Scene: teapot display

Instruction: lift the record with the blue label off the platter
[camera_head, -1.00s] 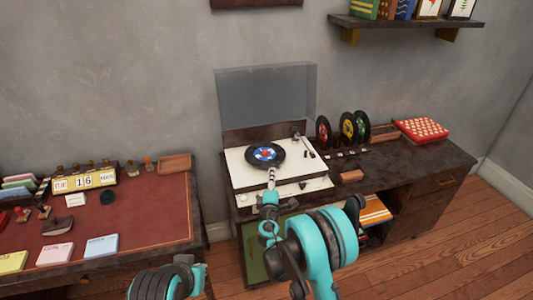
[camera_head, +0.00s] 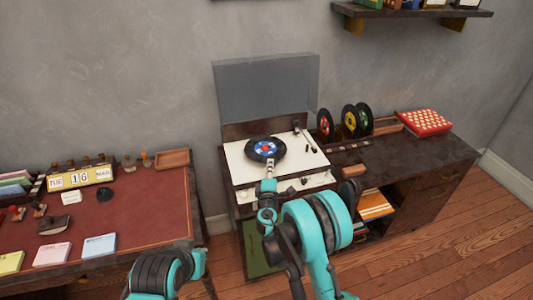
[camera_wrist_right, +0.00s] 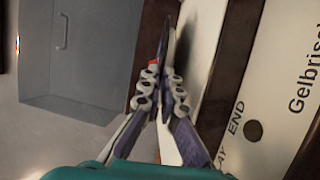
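The record with the blue label (camera_head: 265,150) lies over the platter of the cream turntable (camera_head: 240,166). It is black, with red and white marks on its label. The platter is hidden beneath it. My right gripper (camera_head: 270,164) reaches the record's front rim. In the right wrist view, its narrowly spaced fingers (camera_wrist_right: 161,72) converge on a thin dark edge, seemingly the record's rim. Whether they press on it is unclear. My left arm shows at the bottom left, but I cannot make out its gripper's fingers.
The tonearm (camera_head: 307,140) is at the deck's right. The raised clear lid (camera_head: 265,88) stands behind. Several records (camera_head: 350,121) stand upright to the right, near a red patterned box (camera_head: 425,122). A red-topped desk (camera_head: 130,205) is at the left.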

